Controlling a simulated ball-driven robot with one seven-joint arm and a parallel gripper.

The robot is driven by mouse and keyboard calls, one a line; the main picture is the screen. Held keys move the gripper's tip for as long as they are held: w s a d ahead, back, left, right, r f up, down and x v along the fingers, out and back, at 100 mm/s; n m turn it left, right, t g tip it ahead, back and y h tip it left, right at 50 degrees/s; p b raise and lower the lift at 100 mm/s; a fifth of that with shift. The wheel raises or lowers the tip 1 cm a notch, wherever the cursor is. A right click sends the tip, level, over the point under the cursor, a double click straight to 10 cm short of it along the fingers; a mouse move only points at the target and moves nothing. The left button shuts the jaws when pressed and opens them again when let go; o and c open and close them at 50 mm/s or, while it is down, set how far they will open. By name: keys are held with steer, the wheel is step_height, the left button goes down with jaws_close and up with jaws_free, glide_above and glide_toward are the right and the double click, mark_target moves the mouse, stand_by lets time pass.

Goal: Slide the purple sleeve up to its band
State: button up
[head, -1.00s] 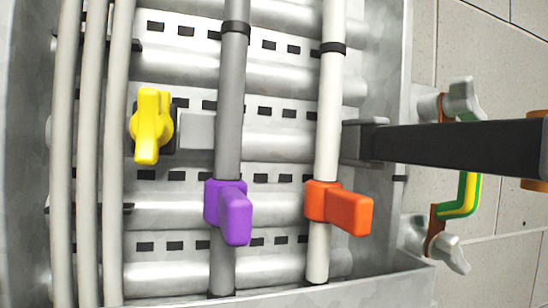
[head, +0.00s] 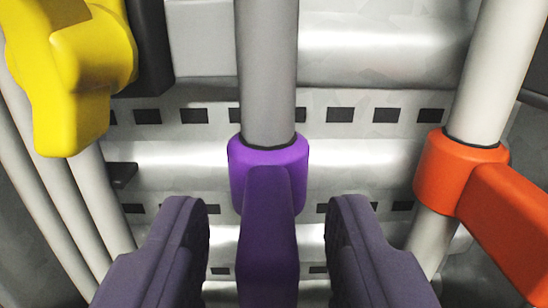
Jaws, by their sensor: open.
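The purple sleeve (head: 268,170) is around a grey rod (head: 267,70) in the middle of the head view. Its tab (head: 268,240) points toward me and down the picture. My gripper (head: 265,215) is open, with one dark finger on each side of the purple tab. Gaps show between the tab and both fingers. The band on the grey rod is out of view now, above the top edge.
An orange sleeve (head: 458,170) with a tab sits on a white rod (head: 497,70) at right. A yellow handle (head: 85,60) is at upper left. Several pale pipes (head: 60,190) run along the left. A slotted metal panel (head: 385,115) lies behind.

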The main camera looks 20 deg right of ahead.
mark_target(268, 227)
steer(key=shift+w+d, duration=0.15)
steer(key=shift+w, duration=0.4)
jaws_close()
step_height(268, 227, up, 12)
steer(key=p, duration=0.8)
steer(key=shift+r+p, duration=0.15)
steer(key=shift+p, duration=0.15)
steer(key=shift+s, duration=0.1)
steer(key=shift+c, duration=1.4)
jaws_free()
steer(key=shift+o, duration=1.4)
